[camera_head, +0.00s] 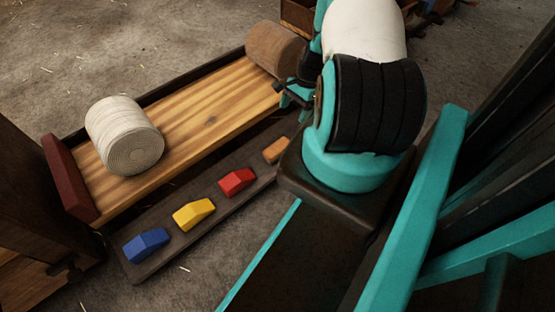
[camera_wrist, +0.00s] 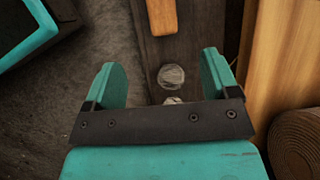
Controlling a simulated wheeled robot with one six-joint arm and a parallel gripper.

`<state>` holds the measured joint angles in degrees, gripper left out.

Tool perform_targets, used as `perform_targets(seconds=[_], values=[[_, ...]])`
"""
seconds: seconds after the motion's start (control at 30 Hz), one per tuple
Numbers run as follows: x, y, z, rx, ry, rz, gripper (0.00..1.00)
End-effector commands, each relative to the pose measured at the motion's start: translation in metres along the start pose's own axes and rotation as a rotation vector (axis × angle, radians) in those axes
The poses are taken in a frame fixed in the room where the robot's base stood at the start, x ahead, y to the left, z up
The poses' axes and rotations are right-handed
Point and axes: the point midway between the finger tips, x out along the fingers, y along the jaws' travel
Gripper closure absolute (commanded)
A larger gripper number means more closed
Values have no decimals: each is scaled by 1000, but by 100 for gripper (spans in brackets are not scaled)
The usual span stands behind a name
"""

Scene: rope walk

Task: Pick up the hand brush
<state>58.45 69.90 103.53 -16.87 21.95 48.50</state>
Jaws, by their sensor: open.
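No thing in view is clearly a hand brush, with no bristles showing. A small orange-brown wooden piece (camera_head: 276,150) lies at the right end of a dark strip on the floor, partly cut off from view by my arm. In the wrist view a similar wooden piece (camera_wrist: 161,17) shows at the top edge, its near end rounded; I cannot tell if it is the brush. My gripper (camera_wrist: 160,65) is open and empty over the dark strip, the wooden piece ahead of its fingers. Two pale round discs (camera_wrist: 171,76) show between the fingers, one partly hidden.
Blue (camera_head: 146,245), yellow (camera_head: 193,213) and red (camera_head: 237,181) blocks sit on the dark strip (camera_head: 132,274). Beside it is a wooden tray (camera_head: 190,120) with a white rope coil (camera_head: 124,135) and a brown coil (camera_head: 275,49). A dark cabinet (camera_head: 35,210) stands left.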

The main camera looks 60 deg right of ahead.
Motion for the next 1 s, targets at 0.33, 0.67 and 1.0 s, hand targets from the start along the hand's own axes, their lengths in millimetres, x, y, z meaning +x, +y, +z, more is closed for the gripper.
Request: perform_targets(seconds=[0.33, 0.67, 1.0], values=[[75, 3, -6, 14, -3, 1, 19], [125, 2, -4, 13, -1, -1, 19], [150, -1, 0, 12, -2, 0, 19]])
